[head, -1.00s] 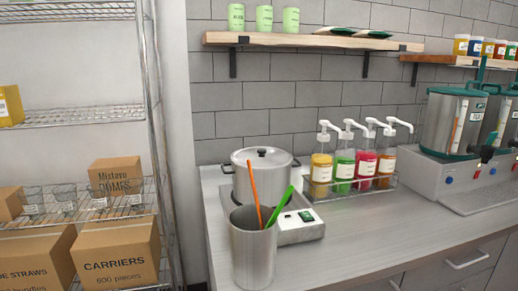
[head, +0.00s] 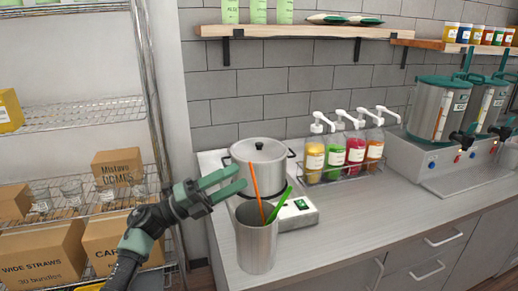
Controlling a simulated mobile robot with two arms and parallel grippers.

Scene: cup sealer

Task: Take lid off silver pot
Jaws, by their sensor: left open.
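The silver pot (head: 272,177) stands on a white scale-like base on the counter. Its lid (head: 258,151), with a dark knob (head: 259,145) on top, sits on it. My left gripper (head: 242,178) comes in from the left and is open and empty. In the picture its fingers point right and overlap the pot's lower left side, below the lid. I cannot tell whether they touch the pot. My right gripper is not in view.
A metal cup (head: 257,245) with an orange and a green utensil stands in front of the pot. Pump bottles (head: 335,155) in a rack are to the right. A wooden shelf (head: 300,31) is above. The counter's right front (head: 370,200) is clear.

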